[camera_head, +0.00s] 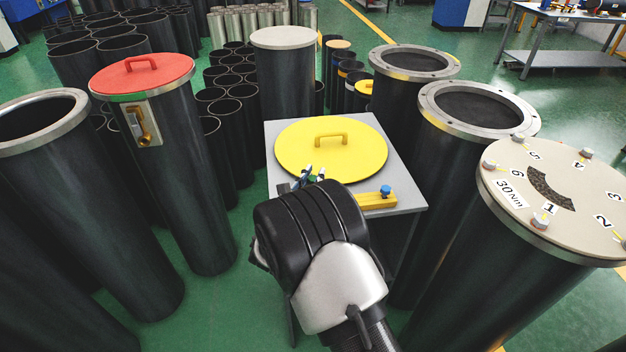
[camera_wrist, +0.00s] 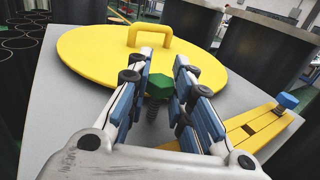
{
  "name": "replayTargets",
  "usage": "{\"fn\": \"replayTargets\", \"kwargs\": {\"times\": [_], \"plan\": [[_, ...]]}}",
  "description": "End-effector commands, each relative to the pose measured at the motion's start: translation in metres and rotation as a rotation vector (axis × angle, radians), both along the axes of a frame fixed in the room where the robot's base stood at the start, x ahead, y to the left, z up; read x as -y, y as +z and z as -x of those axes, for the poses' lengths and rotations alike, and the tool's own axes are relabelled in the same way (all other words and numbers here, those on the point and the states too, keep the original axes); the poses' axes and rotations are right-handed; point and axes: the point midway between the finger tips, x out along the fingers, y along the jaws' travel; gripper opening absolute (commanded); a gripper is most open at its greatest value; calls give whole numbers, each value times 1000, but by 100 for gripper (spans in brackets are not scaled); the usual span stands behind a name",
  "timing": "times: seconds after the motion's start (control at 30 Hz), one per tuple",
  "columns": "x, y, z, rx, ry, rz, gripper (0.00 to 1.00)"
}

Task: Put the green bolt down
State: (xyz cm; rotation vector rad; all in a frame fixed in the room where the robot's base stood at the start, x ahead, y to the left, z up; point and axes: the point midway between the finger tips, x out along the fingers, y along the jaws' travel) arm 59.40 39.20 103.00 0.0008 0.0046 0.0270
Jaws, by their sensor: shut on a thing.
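The green bolt (camera_wrist: 157,88) is between the fingers of my gripper (camera_wrist: 165,84), with its head up and its dark threaded shank pointing down. My gripper is shut on it, over the grey table (camera_head: 405,199) near the yellow lid's front edge. In the head view my gripper (camera_head: 308,176) is partly hidden by my wrist, and the bolt can hardly be made out. A yellow block (camera_wrist: 236,133) with slots lies on the table to the right of my gripper. I cannot tell whether the bolt's tip touches anything.
A round yellow lid (camera_head: 331,158) with a handle lies on the table. A blue bolt (camera_head: 385,191) stands in the right end of the block. Tall black flanged cylinders stand around, one with a red lid (camera_head: 143,76), one with a numbered beige lid (camera_head: 560,199).

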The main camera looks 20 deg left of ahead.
Motion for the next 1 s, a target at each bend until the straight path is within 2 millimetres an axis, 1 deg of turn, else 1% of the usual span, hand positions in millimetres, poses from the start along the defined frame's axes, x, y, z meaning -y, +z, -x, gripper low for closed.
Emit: {"fn": "replayTargets", "kwargs": {"times": [0.43, 0.47, 0.5, 0.77, 1.0], "plan": [[1, -18, 1, -12, 0, 5, 0], [1, -19, 1, -14, 0, 6, 21], [2, -19, 2, -15, 0, 6, 24], [2, -20, 2, -16, -2, 6, 40], [2, -21, 2, -17, -2, 5, 40]]}}
